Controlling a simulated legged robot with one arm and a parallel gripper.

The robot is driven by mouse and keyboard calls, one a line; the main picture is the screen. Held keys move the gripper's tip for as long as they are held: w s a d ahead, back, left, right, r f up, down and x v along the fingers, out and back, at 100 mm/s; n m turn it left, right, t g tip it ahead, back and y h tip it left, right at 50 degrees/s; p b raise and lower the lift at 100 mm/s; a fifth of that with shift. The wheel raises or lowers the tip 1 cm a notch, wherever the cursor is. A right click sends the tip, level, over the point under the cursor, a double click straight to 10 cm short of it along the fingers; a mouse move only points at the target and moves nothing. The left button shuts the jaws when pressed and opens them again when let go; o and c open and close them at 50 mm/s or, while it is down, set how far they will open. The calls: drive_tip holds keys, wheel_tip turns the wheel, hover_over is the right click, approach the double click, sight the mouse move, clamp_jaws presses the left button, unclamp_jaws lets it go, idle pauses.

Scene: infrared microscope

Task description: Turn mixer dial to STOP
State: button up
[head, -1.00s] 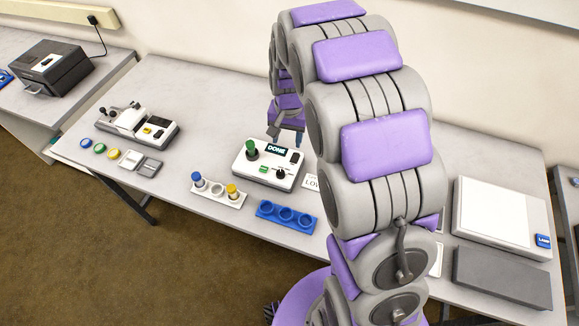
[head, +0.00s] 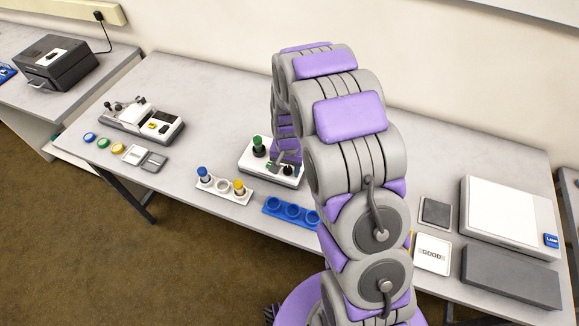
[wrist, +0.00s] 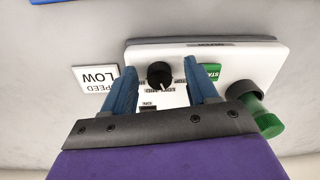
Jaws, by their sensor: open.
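The white mixer (head: 255,163) stands on the bench, partly hidden by my arm in the head view. In the wrist view its white top panel (wrist: 240,62) fills the middle. The black dial (wrist: 160,75) has a pale pointer mark and small printed labels near it, too small to read surely. My gripper (wrist: 159,68) is open, with one blue finger on each side of the dial and visible gaps between. A green START button (wrist: 210,72) lies right of the right finger. A green-capped vial (wrist: 262,115) stands on the mixer; it also shows in the head view (head: 259,146).
A white rack (head: 222,185) with blue- and yellow-capped vials and a blue rack (head: 290,211) stand in front. A GOOD card (head: 432,254) lies at right. Another device (head: 142,122) stands at left.

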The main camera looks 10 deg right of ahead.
drive_tip(key=shift+w+a+f, duration=0.3)
drive_tip(key=shift+w, duration=0.05)
drive_tip(key=shift+d+r, duration=0.1)
drive_tip(key=shift+r, duration=0.05)
drive_tip(key=shift+w+d, duration=0.1)
drive_tip(key=shift+d, duration=0.75)
drive_tip(key=c, duration=0.4)
drive_tip(key=shift+c, duration=1)
drive_tip(key=shift+a, duration=0.35)
drive_tip(key=c, duration=0.3)
drive_tip(key=shift+c, duration=0.8)
